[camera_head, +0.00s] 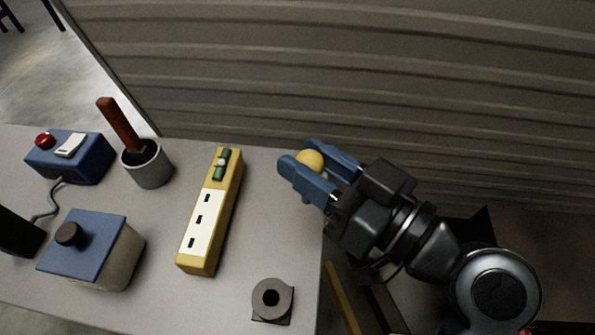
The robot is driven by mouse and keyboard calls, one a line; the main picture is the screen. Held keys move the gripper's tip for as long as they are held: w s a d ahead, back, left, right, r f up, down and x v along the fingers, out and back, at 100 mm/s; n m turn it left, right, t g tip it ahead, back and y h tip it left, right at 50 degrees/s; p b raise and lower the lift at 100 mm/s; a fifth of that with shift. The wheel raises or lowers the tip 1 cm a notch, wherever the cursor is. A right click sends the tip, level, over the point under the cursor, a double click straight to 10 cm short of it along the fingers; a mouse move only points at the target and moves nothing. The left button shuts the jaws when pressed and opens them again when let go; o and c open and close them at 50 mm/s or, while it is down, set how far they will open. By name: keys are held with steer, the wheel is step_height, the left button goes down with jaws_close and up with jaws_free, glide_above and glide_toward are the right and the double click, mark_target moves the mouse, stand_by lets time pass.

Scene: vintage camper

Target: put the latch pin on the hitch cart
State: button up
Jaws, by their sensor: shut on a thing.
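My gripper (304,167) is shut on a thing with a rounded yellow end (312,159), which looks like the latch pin. The blue fingers lie on either side of it, and the rest of it is hidden by them. My gripper is above the right edge of the grey table (165,225), near its far right corner, and appears clear of the top. I cannot tell for certain which thing is the hitch cart; a dark structure with a yellow bar (342,298) shows partly below my arm, right of the table.
On the table are a yellow power strip (210,212), a grey cup (147,167) with an orange-brown handle, a blue switch box (72,156), a blue-lidded box (92,250) and a dark ring-shaped part (271,301). A ribbed wall (350,70) stands behind.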

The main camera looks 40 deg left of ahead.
steer(key=shift+w+a+f, duration=0.15)
steer(key=shift+a+f, duration=0.35)
steer(key=shift+f, duration=0.5)
steer(key=shift+w+a+f, duration=0.1)
steer(key=shift+a+f, duration=0.45)
steer(key=shift+f, duration=0.4)
steer(key=shift+w+a+f, duration=0.15)
steer(key=shift+a+f, duration=0.35)
steer(key=shift+f, duration=0.5)
steer(key=shift+f, duration=0.15)
steer(key=o, duration=1.1)
steer(key=shift+r, duration=0.2)
steer(key=d, duration=0.4)
steer(key=d+b, duration=0.1)
steer(key=d, duration=0.7)
steer(key=shift+s, duration=0.25)
